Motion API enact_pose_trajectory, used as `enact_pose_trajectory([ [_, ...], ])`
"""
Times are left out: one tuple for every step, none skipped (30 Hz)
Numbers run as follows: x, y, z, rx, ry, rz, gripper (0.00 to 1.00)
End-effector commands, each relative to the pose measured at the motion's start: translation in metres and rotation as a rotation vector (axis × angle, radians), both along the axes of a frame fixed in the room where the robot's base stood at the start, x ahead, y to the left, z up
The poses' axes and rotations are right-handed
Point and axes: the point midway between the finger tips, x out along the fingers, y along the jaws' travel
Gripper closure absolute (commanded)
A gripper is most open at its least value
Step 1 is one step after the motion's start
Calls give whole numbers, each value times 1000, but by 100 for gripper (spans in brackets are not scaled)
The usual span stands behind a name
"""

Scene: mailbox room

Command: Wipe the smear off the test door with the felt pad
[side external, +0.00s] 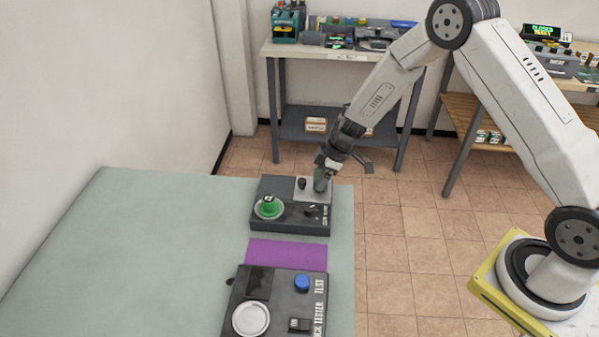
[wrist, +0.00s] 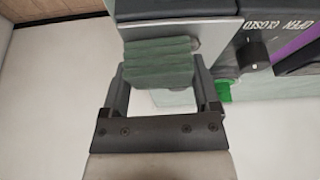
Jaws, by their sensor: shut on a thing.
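My gripper (side external: 322,172) points down at the far dark box (side external: 290,224) on the table. It is shut on the green felt pad (wrist: 160,62), which sits between the two fingers in the wrist view. A light grey panel (side external: 311,195), seemingly the test door, lies at that box's far right corner. It also shows behind the pad in the wrist view (wrist: 180,27). The pad is at the panel, but I cannot tell whether they touch. I cannot make out the smear; the pad and gripper hide part of the panel.
The far box bears a green button (side external: 268,204) and a small knob (side external: 302,183). A purple mat (side external: 286,254) separates it from a nearer box with a blue button (side external: 302,282). The table's left side (side external: 120,255) is clear. A cluttered workbench (side external: 345,54) stands behind.

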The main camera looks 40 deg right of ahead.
Motion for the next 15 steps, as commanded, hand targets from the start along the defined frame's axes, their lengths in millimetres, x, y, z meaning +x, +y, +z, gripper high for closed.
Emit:
enact_pose_trajectory([
  [-2,2,0,-1,0,2,68],
  [-4,4,0,-1,-1,2,68],
  [-6,6,-1,0,0,1,68],
  [-7,7,-1,-1,0,1,68],
  [-8,8,-1,-1,0,1,68],
  [-10,10,-1,-1,-1,2,68],
  [-11,11,-1,-1,-1,2,68],
  [-12,12,-1,-1,-1,2,68],
  [-13,13,-1,-1,-1,2,68],
  [-13,13,-2,0,0,1,68],
  [-14,14,-2,0,0,1,68],
  [-14,14,-2,0,0,1,68],
  [-14,14,-2,0,0,1,68],
  [-14,14,-2,0,0,1,68],
  [-14,14,-2,0,0,1,68],
])
